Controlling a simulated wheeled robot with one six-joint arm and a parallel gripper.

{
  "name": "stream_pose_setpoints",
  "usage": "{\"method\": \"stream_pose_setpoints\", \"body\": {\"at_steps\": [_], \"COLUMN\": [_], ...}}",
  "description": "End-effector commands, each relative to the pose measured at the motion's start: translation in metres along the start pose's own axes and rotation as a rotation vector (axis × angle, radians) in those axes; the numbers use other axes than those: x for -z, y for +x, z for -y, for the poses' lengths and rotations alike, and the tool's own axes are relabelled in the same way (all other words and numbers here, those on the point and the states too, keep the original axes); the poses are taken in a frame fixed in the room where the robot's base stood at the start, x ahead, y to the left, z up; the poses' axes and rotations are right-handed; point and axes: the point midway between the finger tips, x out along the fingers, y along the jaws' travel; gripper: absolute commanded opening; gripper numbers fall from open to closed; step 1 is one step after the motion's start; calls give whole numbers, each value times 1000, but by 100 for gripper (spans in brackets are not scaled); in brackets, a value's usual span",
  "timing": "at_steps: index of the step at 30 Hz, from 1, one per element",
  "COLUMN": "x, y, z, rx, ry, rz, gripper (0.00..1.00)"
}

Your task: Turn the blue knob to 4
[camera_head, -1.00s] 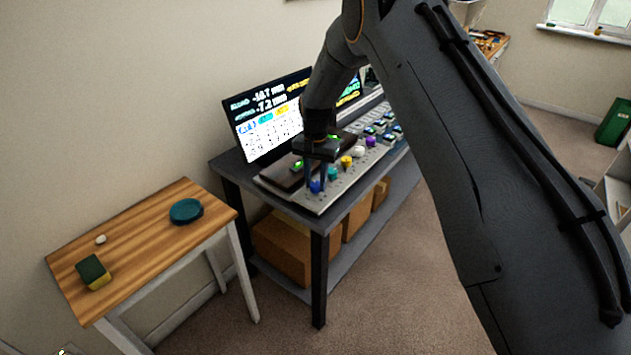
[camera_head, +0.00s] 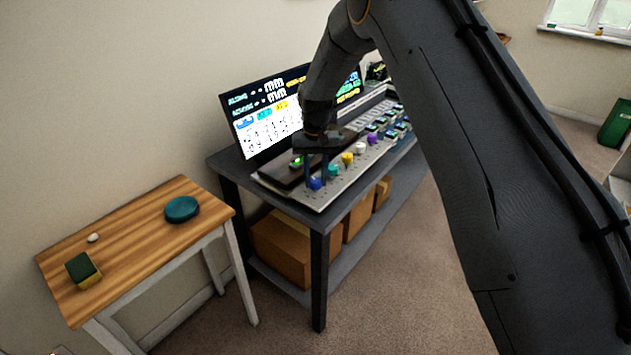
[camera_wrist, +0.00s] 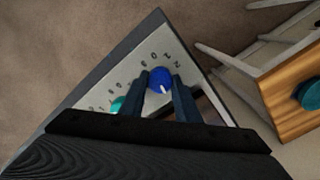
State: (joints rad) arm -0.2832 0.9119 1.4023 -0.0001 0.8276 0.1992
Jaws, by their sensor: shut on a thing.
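The blue knob (camera_head: 314,184) sits at the near left end of the control panel (camera_head: 322,203). In the wrist view the blue knob (camera_wrist: 158,78) shows a short white pointer line toward the bottom of the picture. Small dark numerals lie around it, among them 0, 1 and 2 beyond its far side; the rest are hard to read. My gripper (camera_wrist: 162,88) points down at the panel, with one finger on each side of the blue knob, shut on it. The fingers and the dark gripper body hide part of the dial. In the head view my gripper (camera_head: 317,172) partly covers that panel end.
A teal knob (camera_head: 333,170) stands close beside the blue one, then yellow (camera_head: 347,158), white (camera_head: 361,148) and purple (camera_head: 372,138) knobs. A screen (camera_head: 265,132) stands behind the panel. A wooden side table (camera_head: 130,235) holds a teal round object (camera_head: 182,209) and a sponge (camera_head: 82,269).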

Motion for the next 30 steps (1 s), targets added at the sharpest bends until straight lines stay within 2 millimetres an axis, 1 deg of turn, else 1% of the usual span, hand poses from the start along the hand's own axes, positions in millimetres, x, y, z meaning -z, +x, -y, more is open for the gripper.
{"method": "stream_pose_setpoints", "body": {"at_steps": [6, 12, 19, 29, 30], "x": [1, 0, 0, 0, 0], "y": [0, 0, 0, -1, -1], "z": [0, 0, 0, 0, 0], "rx": [0, 0, 0, 0, 0], "ry": [-131, -205, -237, -238, -237], "rz": [-1, -1, -1, -1, -1], "gripper": [7, 7, 7, 7, 34]}}
